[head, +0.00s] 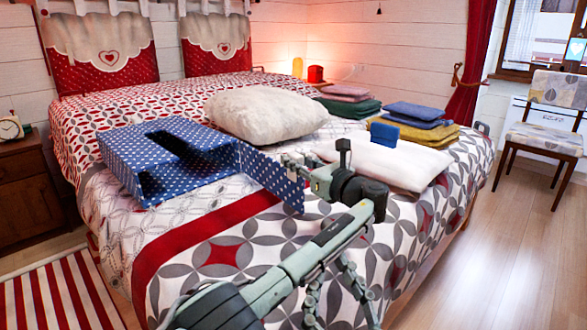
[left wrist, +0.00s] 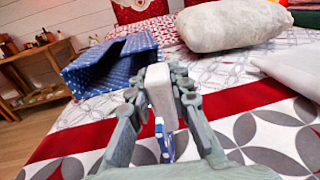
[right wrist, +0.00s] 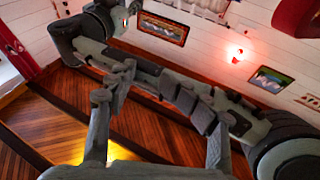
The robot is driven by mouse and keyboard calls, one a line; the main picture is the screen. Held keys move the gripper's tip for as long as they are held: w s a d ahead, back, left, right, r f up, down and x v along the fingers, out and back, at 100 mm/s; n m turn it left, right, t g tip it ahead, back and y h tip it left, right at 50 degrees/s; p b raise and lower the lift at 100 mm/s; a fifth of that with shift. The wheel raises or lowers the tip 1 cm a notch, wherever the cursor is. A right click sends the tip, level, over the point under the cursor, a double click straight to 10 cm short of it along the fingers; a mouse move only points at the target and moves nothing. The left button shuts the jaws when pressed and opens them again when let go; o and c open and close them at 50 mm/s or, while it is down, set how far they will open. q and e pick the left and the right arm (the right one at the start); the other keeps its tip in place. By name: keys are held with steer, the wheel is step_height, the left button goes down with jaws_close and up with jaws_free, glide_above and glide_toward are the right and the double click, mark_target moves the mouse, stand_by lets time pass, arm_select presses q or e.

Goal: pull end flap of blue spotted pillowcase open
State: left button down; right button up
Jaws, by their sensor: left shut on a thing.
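The blue spotted pillowcase (head: 125,150) lies on the bed, its dark mouth gaping toward the right. Its end flap (head: 272,180) stretches out to the right as a spotted panel. My left gripper (head: 300,168) is shut on the flap's outer edge. In the left wrist view, the pillowcase (left wrist: 105,66) is ahead to the left, and a bit of flap (left wrist: 165,145) shows by the fingers (left wrist: 160,85). My right gripper (right wrist: 158,115) is open and empty in the right wrist view, away from the pillowcase, with parts of my arm beyond it.
A cream fluffy pillow (head: 262,112) lies behind the flap. A white pillow (head: 395,163) and folded cloths (head: 350,106) are to the right, with a small blue block (head: 384,134). The patterned bedspread (head: 215,225) is clear in front of the pillowcase.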

arm_select(q)
steer(key=shift+w+a+f, duration=0.2)
steer(key=shift+a+f, duration=0.15)
steer(key=shift+f, duration=0.2)
steer(key=shift+y, duration=0.3)
steer(key=shift+w, duration=0.1)
steer(key=shift+d+r, duration=0.1)
steer(key=shift+r, duration=0.15)
steer(key=shift+f, duration=0.1)
steer(key=shift+d, duration=0.1)
steer(key=c, duration=1.4)
jaws_free()
steer(key=shift+d+r, duration=0.1)
steer(key=shift+r, duration=0.1)
arm_select(e)
steer(key=s+d+r+t, duration=0.1)
steer(key=s+r+t, duration=0.1)
steer(key=r, duration=0.4)
steer(key=s+d+r+t+y, duration=0.1)
steer(key=s+r+t, duration=0.1)
steer(key=r, duration=0.4)
steer(key=shift+s+d+r, duration=0.2)
steer(key=shift+d+r, duration=0.05)
steer(key=shift+d, duration=0.15)
arm_select(q)
steer(key=shift+o, duration=0.2)
arm_select(e)
steer(key=shift+f, duration=0.1)
